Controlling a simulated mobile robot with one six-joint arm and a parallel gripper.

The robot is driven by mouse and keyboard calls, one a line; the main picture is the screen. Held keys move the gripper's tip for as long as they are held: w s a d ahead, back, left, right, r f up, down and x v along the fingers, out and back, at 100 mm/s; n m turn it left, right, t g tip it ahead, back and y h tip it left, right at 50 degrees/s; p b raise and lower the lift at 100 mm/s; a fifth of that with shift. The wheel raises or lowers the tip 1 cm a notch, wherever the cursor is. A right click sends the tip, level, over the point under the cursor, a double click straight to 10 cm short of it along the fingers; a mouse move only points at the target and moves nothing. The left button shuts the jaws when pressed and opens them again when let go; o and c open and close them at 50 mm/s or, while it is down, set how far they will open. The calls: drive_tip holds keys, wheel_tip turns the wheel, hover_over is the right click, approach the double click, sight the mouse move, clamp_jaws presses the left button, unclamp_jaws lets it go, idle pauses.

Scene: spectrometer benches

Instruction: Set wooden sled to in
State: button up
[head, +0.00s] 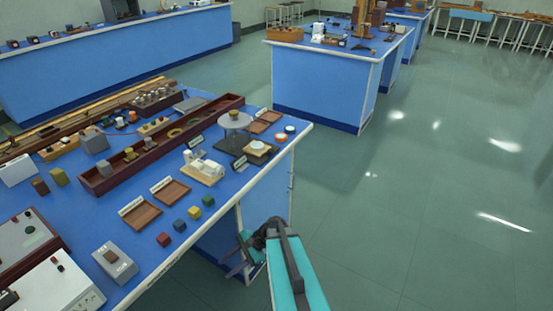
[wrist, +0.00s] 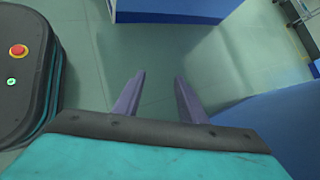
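My gripper (wrist: 157,88) shows two purple fingers standing apart with nothing between them, over the floor. In the head view my gripper (head: 240,262) hangs low beside the front right end of the near blue bench, clear of everything on its top. I cannot tell for certain which thing is the wooden sled. A white device on a pale wooden base (head: 194,176) stands near the bench's front edge. A long dark red wooden trough (head: 165,147) lies behind it, with several small blocks in it. Its settings are too small to read.
The near blue bench (head: 232,187) also bears wooden trays (head: 141,214), coloured cubes (head: 179,225), a round stand (head: 234,120) and a grey box (head: 115,262). Another blue bench (head: 320,85) stands behind. The green floor (head: 430,200) at right is clear.

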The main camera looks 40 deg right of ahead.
drive_tip(key=w+d+r+m+t, duration=0.3)
drive_tip(key=d+r+m+t, duration=0.15)
drive_tip(key=d+r, duration=0.5)
drive_tip(key=m+t+h, duration=0.4)
drive_tip(key=m+t, duration=0.5)
drive_tip(key=m, duration=0.1)
approach(273, 151)
drive_tip(key=shift+g, duration=0.25)
drive_tip(key=v, duration=0.5)
drive_tip(key=shift+s+a+r+p, duration=0.1)
drive_tip(key=shift+s+r+p, duration=0.25)
drive_tip(key=shift+p, duration=0.05)
drive_tip(key=p+x, duration=0.2)
drive_tip(key=x, duration=1.1)
drive_tip(key=shift+w, duration=0.4)
clamp_jaws()
